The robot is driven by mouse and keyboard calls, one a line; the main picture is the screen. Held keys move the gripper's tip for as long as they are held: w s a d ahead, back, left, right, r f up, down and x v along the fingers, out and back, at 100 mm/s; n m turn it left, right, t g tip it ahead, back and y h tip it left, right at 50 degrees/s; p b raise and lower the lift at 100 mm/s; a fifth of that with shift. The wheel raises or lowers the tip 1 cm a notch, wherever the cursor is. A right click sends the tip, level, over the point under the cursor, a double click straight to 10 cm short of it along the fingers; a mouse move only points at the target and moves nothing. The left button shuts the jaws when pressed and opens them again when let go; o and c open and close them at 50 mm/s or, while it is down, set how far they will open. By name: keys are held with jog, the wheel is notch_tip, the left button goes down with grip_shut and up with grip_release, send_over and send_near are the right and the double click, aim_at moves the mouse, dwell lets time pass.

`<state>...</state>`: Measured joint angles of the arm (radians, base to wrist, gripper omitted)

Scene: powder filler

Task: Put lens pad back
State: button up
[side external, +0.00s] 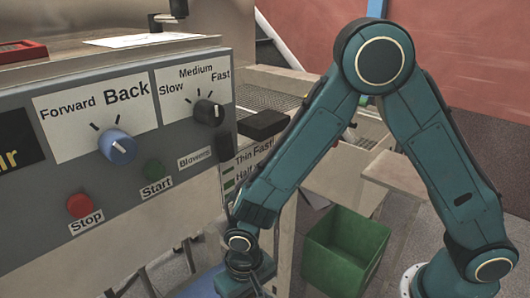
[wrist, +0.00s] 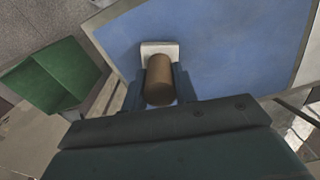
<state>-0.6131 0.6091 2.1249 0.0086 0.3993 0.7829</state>
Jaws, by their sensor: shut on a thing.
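The lens pad, seen as a brown round handle (wrist: 162,78) with a white square pad (wrist: 160,47) at its far end, is between the fingers of my gripper (wrist: 159,84) in the wrist view. The fingers are shut on the handle from both sides. A blue panel (wrist: 225,50) lies behind the pad; I cannot tell whether the pad touches it. In the side view my gripper is low beside the control panel, its fingertips cut off by the bottom edge, and the pad is not visible there.

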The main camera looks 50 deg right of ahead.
jog(key=shift+f, duration=0.15)
jog(key=o, duration=1)
jog(key=shift+c, duration=0.2)
jog(key=shift+r, duration=0.2)
notch_tip(320, 180, up, 12)
jog(key=shift+d, duration=0.1)
dwell(0.5)
